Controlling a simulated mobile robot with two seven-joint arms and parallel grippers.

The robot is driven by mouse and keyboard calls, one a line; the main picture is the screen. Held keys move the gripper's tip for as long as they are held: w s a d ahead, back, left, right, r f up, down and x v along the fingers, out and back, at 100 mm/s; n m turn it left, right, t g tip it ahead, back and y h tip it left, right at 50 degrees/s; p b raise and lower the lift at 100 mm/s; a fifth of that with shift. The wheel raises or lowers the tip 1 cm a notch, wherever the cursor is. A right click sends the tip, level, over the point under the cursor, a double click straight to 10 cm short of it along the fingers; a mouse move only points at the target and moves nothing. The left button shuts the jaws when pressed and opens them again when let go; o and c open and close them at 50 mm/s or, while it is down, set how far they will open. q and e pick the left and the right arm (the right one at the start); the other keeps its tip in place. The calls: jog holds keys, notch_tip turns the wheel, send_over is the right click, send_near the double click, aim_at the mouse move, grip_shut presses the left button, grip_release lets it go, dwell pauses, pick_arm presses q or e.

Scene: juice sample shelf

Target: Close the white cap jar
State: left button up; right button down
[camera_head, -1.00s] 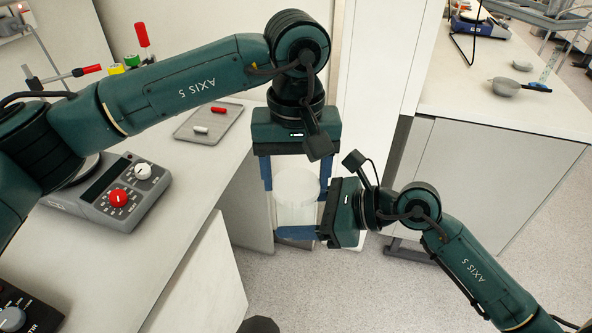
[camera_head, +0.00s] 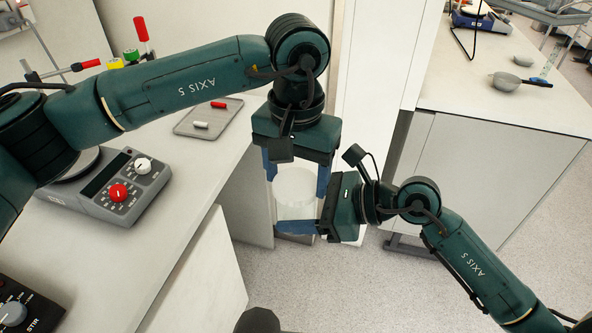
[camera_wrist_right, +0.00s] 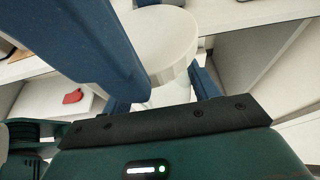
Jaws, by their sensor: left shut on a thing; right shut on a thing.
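The jar (camera_head: 294,211) is pale and translucent, and its round white cap (camera_head: 295,181) sits on top. Both hang in the air between my grippers, in front of the bench. My left gripper (camera_head: 296,181) comes from above, shut on the cap with a blue finger at each side. My right gripper (camera_head: 290,214) comes from the right, shut on the jar body below the cap. In the right wrist view the cap (camera_wrist_right: 160,40) lies over the jar body (camera_wrist_right: 170,93); a large blue finger crosses the upper left. Any gap under the cap cannot be made out.
A grey stirrer (camera_head: 117,188) with red and white knobs stands on the left bench. A grey tray (camera_head: 208,118) holds a red and a white piece. A second bench (camera_head: 500,110) with a small pan (camera_head: 505,83) is at the right. Open floor lies below.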

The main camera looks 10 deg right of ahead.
pick_arm(q)
jog(key=m, duration=0.7)
jog(key=shift+m, duration=0.3)
jog(key=o, duration=0.9)
jog(key=shift+r, duration=2.3)
